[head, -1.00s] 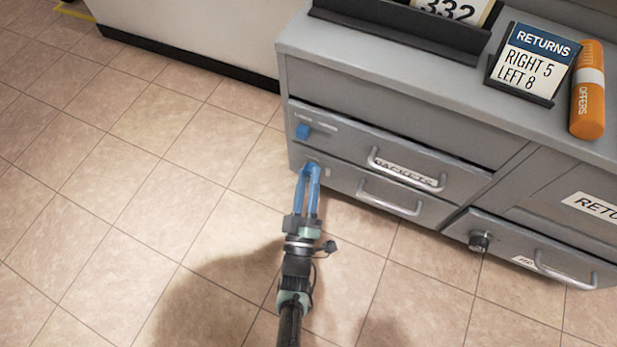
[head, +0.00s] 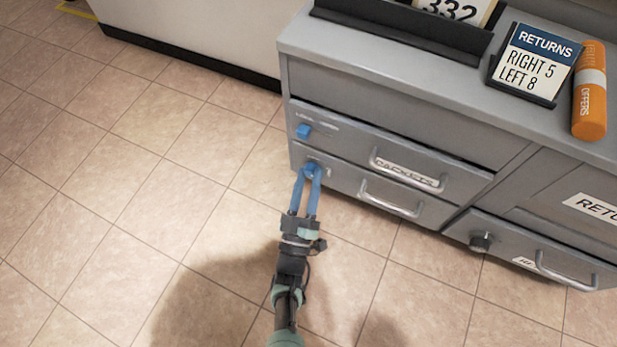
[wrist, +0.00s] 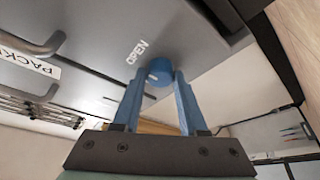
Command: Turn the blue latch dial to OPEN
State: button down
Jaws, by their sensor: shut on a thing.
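The blue latch dial (wrist: 160,72) shows between my fingertips in the wrist view, with the word OPEN printed on the grey drawer front beside it. A small white mark shows on the dial; whether it lines up with OPEN I cannot tell. In the head view this dial (head: 312,168) is on the lower left drawer front, mostly hidden by my fingers. My gripper (head: 308,176) is shut on it; its two blue fingers also show in the wrist view (wrist: 160,88). A second blue knob (head: 304,131) sits on the drawer front above.
The grey cabinet (head: 400,85) has drawers with bar handles (head: 392,198) right of the dial. A dark round knob (head: 481,242) is on a lower right drawer. The tiled floor at left is clear.

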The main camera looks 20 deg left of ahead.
jog(key=shift+c, duration=2.2)
grip_release()
jog(key=v, duration=0.7)
jog(key=shift+s, duration=0.25)
